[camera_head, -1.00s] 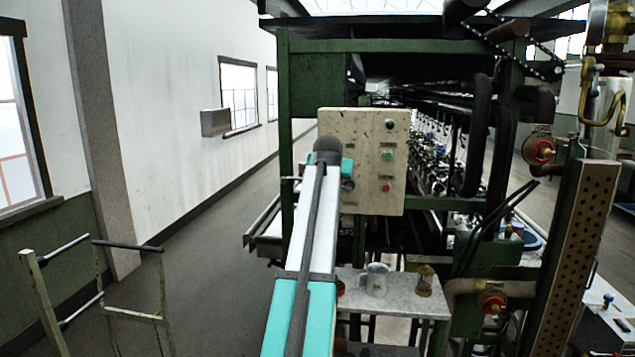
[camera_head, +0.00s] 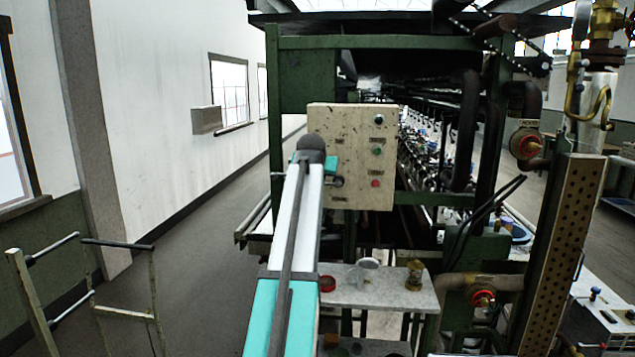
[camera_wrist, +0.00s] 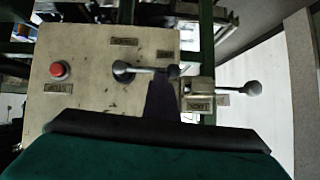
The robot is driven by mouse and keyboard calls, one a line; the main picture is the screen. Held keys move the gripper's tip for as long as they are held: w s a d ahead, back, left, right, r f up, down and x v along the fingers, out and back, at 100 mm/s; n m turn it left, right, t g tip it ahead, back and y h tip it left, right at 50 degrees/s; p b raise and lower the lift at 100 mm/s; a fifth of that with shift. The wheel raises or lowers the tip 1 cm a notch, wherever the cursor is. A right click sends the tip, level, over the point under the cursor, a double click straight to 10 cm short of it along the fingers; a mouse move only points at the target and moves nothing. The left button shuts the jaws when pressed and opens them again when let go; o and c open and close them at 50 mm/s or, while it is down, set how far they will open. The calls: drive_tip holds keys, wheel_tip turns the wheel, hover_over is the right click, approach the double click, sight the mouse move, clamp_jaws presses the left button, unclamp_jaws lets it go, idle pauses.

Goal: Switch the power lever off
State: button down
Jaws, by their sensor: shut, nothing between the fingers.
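A cream control panel (camera_head: 348,130) stands at the green frame. In the wrist view it appears upside down (camera_wrist: 95,95). It carries a metal lever with a dark knob (camera_wrist: 145,70), which points right there; in the head view only the lever's hub (camera_head: 337,182) shows beside my arm. A second lever with a round knob (camera_wrist: 240,88) sticks out of a small box beside the panel. The labels are too small to read surely, so I cannot tell which is marked power. My gripper (camera_wrist: 163,88) is shut and empty, its dark fingers close below the panel lever's knob; contact is unclear.
The panel has a red button (camera_wrist: 58,70) and a green button (camera_head: 377,152). A small shelf (camera_head: 395,290) with a cup (camera_head: 368,272) stands below the panel. Pipes with a red valve (camera_head: 482,298) are at the right. The floor on the left has a cart frame (camera_head: 120,280).

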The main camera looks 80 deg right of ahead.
drive_tip(key=shift+r, duration=0.1)
drive_tip(key=d+r+v, duration=0.1)
drive_tip(key=r+v, duration=0.1)
drive_tip(key=v, duration=1)
drive_tip(key=shift+w+r+b, duration=0.25)
drive_tip(key=shift+r+b, duration=0.05)
drive_tip(key=shift+b, duration=0.1)
drive_tip(key=shift+a, duration=0.1)
idle(0.4)
